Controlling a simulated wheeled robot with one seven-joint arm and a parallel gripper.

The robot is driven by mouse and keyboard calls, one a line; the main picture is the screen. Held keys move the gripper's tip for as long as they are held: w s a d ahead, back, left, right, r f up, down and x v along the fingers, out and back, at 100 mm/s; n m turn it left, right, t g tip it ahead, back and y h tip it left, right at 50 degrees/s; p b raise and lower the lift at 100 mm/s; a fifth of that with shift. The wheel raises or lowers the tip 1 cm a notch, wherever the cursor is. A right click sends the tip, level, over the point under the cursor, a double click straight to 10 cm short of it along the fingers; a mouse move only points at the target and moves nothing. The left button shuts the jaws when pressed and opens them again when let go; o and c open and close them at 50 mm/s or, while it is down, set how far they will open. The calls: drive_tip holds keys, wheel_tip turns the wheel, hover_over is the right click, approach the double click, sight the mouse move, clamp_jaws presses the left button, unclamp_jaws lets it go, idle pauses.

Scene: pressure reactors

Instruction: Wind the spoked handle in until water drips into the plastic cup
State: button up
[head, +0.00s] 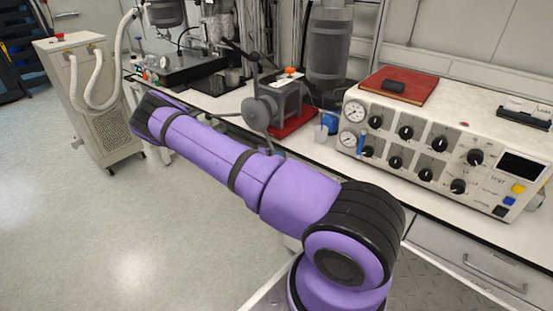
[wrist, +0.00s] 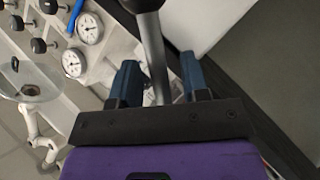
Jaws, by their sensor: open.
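The spoked handle (head: 257,114) is on the left side of a grey pump-like block (head: 285,98) on a red base. It has a round grey hub and thin spokes, with one running down behind my purple arm. A small translucent plastic cup (head: 321,133) stands right of the red base. In the wrist view, my gripper (wrist: 160,66) is open, one finger each side of a grey spoke (wrist: 153,50) with a dark part at its top. Contact cannot be told. My gripper is hidden in the head view.
A control panel (head: 430,150) with dials and gauges (head: 353,111) stands on the bench at right. A blue item (head: 331,122) is beside the cup. A dark cylinder (head: 329,50) rises behind. A hosed cabinet (head: 95,95) stands at left, with open floor in front.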

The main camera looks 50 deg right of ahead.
drive_tip(key=v, duration=1)
drive_tip(key=shift+w+a, duration=0.25)
idle(0.4)
